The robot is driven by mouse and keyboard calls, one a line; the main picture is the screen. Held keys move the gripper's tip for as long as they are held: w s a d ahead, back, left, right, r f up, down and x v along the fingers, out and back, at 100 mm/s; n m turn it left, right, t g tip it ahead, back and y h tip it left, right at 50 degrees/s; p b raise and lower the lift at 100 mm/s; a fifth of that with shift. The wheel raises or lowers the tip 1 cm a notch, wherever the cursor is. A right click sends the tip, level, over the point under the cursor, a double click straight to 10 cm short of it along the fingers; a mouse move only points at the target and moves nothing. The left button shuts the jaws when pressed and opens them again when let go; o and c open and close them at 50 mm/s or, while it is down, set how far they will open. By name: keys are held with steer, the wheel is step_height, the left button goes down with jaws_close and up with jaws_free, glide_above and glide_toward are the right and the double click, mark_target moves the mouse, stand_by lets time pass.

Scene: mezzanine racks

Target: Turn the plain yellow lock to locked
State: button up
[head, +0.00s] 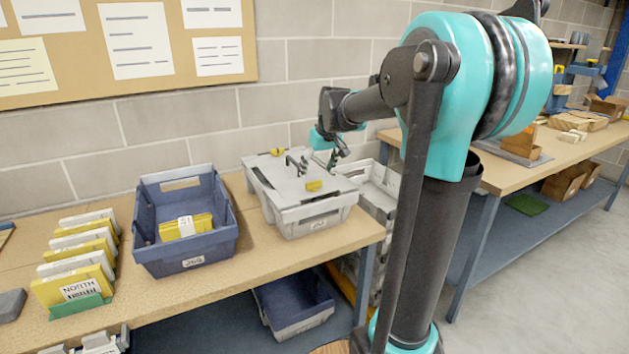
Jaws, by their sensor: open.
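A grey lidded tote (305,221) stands on the near workbench. Two small yellow locks sit on its lid: one at the front right (313,186) and one at the back (277,152). They are too small to tell which is plain or how each is turned. A dark handle (297,164) stands up between them. My gripper (335,159) is open and empty at the tote's back right, above and behind the front lock, apart from both locks. Its fingers are small and partly blurred in the view.
A blue-grey bin (192,249) with a yellow box stands left of the tote. Yellow and white cartons (75,287) stand in a row farther left. A light grey crate (378,201) is right of the tote. A brick wall (290,100) runs behind.

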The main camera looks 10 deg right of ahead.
mark_target(314, 182)
steer(key=shift+x, duration=2.6)
steer(key=shift+c, duration=0.6)
jaws_close()
